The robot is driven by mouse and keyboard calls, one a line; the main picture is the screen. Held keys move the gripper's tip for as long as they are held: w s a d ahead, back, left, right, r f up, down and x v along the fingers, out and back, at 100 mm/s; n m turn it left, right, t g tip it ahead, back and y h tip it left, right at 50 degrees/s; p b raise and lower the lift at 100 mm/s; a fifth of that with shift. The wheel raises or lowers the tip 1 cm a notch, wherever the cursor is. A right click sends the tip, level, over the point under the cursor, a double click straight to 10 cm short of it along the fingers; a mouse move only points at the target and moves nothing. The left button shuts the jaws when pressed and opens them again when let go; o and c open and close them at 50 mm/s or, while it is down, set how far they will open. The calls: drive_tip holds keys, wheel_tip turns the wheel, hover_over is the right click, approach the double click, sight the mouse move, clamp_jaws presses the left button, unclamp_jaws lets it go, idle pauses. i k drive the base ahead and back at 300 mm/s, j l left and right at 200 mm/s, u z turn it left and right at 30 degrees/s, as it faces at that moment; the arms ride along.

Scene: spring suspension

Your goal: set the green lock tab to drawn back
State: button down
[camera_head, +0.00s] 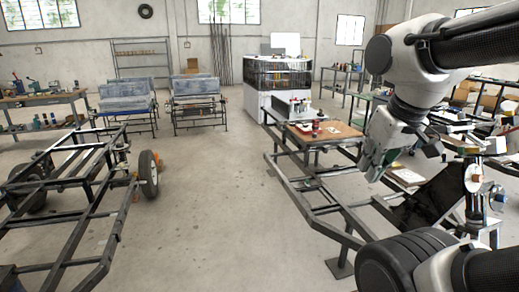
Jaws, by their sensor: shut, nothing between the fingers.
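My gripper (375,170) is at the right of the view, pointing down over the dark metal frame (335,207). Its fingers are shut with nothing seen between them. Green patches show at the fingers. I cannot tell whether they belong to the gripper or to the green lock tab behind it. I cannot make out the lock tab, or its position, anywhere else. A spring suspension part (473,185) stands upright at the far right, apart from the gripper.
Another wheeled metal frame (75,185) stands at the left. The concrete floor (215,215) between the frames is clear.

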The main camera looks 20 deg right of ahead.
sight(462, 150)
drive_tip(key=l, duration=4.95)
drive_tip(key=i, duration=0.05)
